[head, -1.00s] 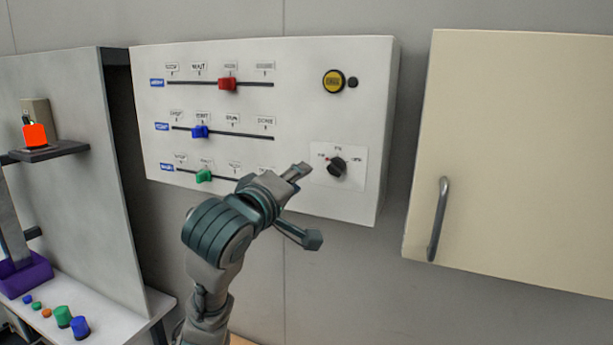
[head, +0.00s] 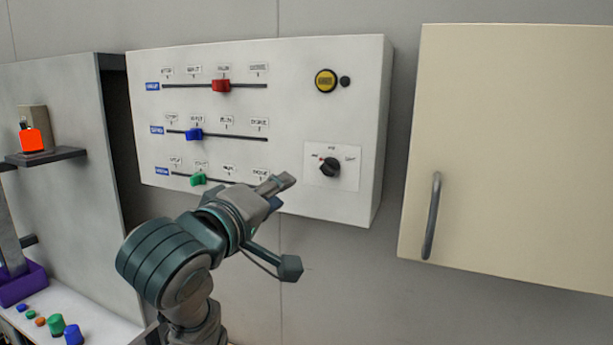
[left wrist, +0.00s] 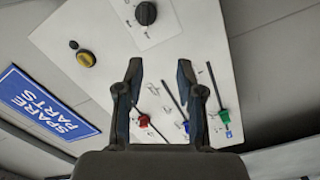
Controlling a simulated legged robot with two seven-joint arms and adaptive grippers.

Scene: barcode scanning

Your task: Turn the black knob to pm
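The black knob (head: 330,167) sits on a white plate at the lower right of the white control panel (head: 300,110). A small red mark shows on its left side; the labels around it are too small to read surely. The knob also shows at the top of the left wrist view (left wrist: 146,13). My left gripper (head: 287,226) is to the left of the knob and below it, apart from it. Its two fingers are spread with nothing between them, as the left wrist view (left wrist: 158,75) also shows. My right gripper is not in view.
Red (head: 221,86), blue (head: 194,134) and green (head: 198,179) sliders are on the panel's left. A yellow button (head: 325,81) is above the knob. A cream cabinet door (head: 510,150) with a grey handle (head: 431,215) is at right. A shelf (head: 45,156) is at left.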

